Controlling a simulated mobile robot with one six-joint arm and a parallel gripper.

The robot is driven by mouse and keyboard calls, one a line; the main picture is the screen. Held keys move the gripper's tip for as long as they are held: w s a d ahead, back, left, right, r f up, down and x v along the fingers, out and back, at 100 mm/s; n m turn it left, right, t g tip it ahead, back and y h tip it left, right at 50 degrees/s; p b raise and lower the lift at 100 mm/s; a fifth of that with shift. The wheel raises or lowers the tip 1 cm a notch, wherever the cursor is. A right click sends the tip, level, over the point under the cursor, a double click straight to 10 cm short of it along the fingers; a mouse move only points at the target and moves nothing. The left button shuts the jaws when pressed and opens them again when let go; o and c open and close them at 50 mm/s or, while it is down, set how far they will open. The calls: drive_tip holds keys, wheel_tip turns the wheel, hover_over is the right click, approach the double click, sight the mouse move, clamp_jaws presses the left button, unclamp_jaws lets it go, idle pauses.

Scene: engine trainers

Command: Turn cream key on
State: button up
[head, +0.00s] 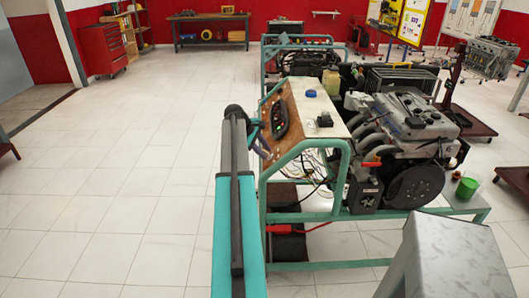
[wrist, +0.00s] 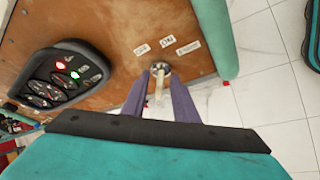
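The cream key (wrist: 159,84) sits in a round metal ignition switch (wrist: 160,68) on the brown wooden panel (wrist: 112,25) in the wrist view. Small white labels (wrist: 166,42) are fixed around the switch, one of them reading ON. My gripper (wrist: 159,76) has its two purple fingers on either side of the key, with a gap showing between them. The fingers look apart from the key. In the head view my gripper (head: 262,150) is at the left face of the engine stand's panel, and the key is hidden there.
A dark instrument cluster (wrist: 65,77) with red and green lights lit is left of the switch. A teal frame tube (wrist: 223,40) edges the panel at right. The engine (head: 405,125) sits on the teal stand (head: 345,266). Open tiled floor lies to the left.

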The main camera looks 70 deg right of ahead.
drive_tip(key=b+v, duration=0.2)
drive_tip(key=v, duration=1.1)
drive_tip(key=shift+r+b, duration=0.2)
drive_tip(key=shift+b, duration=0.1)
